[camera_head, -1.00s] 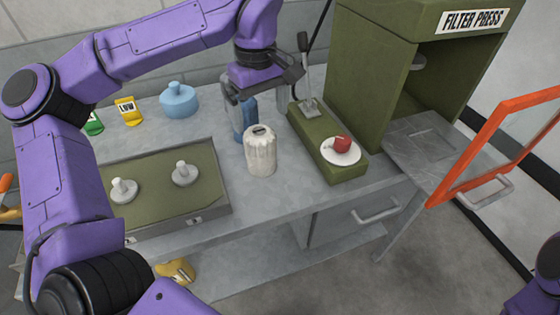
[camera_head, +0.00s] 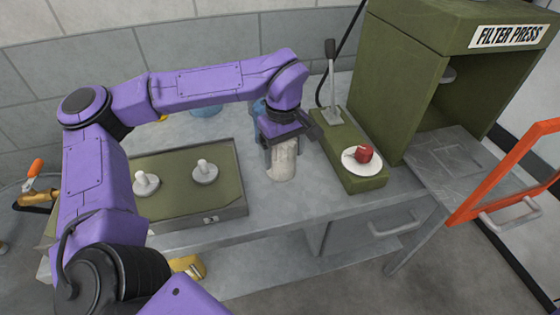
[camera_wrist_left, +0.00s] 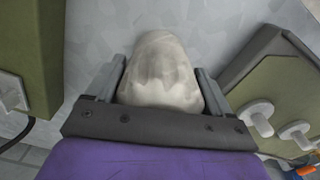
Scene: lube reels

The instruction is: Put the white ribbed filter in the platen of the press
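The white ribbed filter (camera_head: 282,162) stands upright on the grey bench top. My left gripper (camera_head: 282,150) has come down over it, with one finger on each side. In the left wrist view the filter (camera_wrist_left: 162,75) lies between the two fingers, and a narrow gap shows beside their tips, so the gripper looks open around it. The green filter press (camera_head: 400,75) stands at the right with its front open. My right gripper is out of view.
A narrow green stand with a lever (camera_head: 333,75) carries a white dish with a red object (camera_head: 363,154), between filter and press. A green tray with two pegs (camera_head: 185,205) lies left. A blue container is partly hidden behind my gripper. An orange-framed door (camera_head: 497,180) stands open.

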